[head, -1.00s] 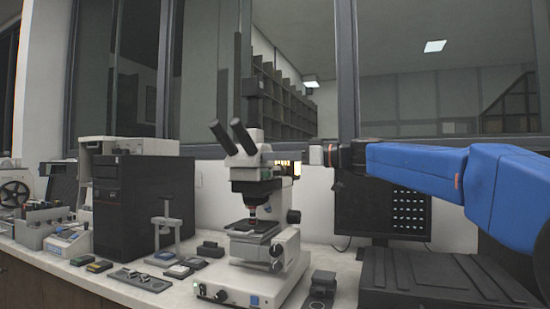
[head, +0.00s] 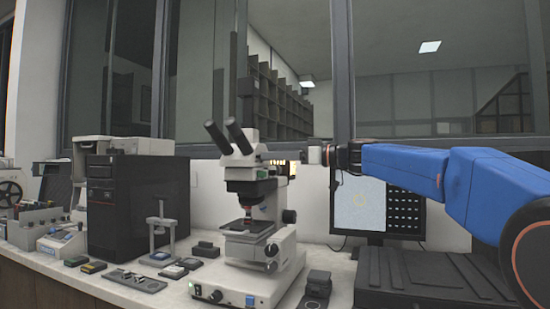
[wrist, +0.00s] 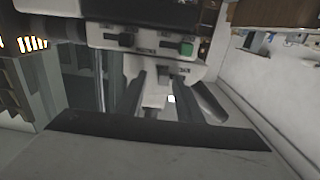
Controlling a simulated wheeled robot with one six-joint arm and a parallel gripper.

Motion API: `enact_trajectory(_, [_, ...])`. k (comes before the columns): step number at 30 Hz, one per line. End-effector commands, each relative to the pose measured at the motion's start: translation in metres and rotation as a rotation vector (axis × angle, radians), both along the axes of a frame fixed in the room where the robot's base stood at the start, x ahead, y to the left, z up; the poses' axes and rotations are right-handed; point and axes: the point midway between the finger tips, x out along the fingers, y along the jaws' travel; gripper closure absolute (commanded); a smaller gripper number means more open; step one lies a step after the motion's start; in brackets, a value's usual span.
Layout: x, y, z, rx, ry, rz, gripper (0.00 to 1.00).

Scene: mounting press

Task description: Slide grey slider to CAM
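The grey slider (wrist: 126,40) appears to be the small grey knob on the dark-slotted panel of the white microscope (head: 262,245), left of a green knob (wrist: 186,48) in the wrist view. The labels are too blurred to read, so I cannot tell which one says CAM. My gripper (wrist: 160,76) has two dark fingers standing apart, with only the white microscope body visible between them. It is clear of the grey slider in the picture. In the head view my gripper is beside the microscope head, with its fingers not clearly visible.
The monitor (head: 378,207) behind shows a pale picture with a yellow ring. Eyepieces (head: 230,137) stick up at the microscope's left. A black computer tower (head: 137,208) and small benchtop items stand farther left. A black ribbed case (head: 425,280) lies below my arm.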

Motion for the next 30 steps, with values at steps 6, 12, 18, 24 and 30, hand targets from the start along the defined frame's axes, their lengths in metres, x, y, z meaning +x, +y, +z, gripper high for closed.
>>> enact_trajectory(6, [-0.007,-0.022,0.000,0.000,0.000,-0.002,0.67])
enact_trajectory(12, [-0.020,-0.058,0.000,0.001,-0.001,-0.003,0.67])
enact_trajectory(18, [-0.033,-0.092,0.000,0.000,-0.001,-0.004,0.67])
enact_trajectory(24, [-0.044,-0.125,0.000,0.000,0.000,-0.004,0.67])
enact_trajectory(30, [-0.054,-0.150,0.000,0.001,-0.001,-0.003,0.67])
